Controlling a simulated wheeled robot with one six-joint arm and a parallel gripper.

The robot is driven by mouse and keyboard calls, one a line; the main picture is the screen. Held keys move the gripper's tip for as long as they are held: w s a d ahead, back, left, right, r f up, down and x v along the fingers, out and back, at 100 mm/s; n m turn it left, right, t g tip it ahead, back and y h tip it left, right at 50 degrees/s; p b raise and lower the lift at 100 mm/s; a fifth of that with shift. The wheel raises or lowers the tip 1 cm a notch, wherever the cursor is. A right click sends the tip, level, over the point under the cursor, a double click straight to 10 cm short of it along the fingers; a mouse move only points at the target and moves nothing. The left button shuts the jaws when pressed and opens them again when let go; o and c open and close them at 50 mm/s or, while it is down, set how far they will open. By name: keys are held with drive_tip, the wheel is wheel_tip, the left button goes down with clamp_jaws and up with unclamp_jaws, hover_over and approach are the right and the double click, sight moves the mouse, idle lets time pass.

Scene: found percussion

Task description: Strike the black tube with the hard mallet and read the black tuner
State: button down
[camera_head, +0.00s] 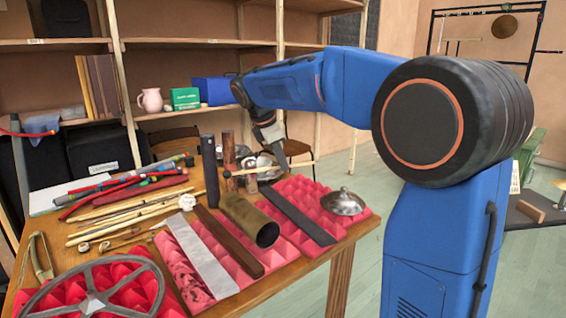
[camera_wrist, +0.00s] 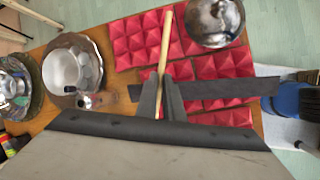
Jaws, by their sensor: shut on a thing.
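A black tube (camera_head: 209,168) stands upright near the middle of the table in the head view. My gripper (camera_head: 272,140) is shut on the pale wooden stick of a mallet (camera_head: 290,167), above the table to the right of the tube. The mallet's small dark head (camera_head: 228,174) points left and shows just right of the tube; I cannot tell the depth between them. In the wrist view my gripper (camera_wrist: 164,105) has the stick (camera_wrist: 166,40) between its fingers, and the head is hidden. I cannot make out the black tuner in either view.
Around are a brass tube (camera_head: 250,220), a wooden tube (camera_head: 228,152), a dark bar (camera_head: 290,211) on pink foam, a silver dome (camera_head: 344,202) and a spoked wheel (camera_head: 95,300). Bowls (camera_wrist: 72,68) show in the wrist view. Mallets and sticks crowd the table's left.

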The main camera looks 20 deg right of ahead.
drive_tip(key=w+a+m, duration=0.2)
drive_tip(key=w+a, duration=0.1)
drive_tip(key=w, duration=0.2)
drive_tip(key=s+d, duration=0.2)
drive_tip(key=s, duration=0.4)
drive_tip(key=shift+s+f+g, duration=0.2)
drive_tip(key=shift+g, duration=0.1)
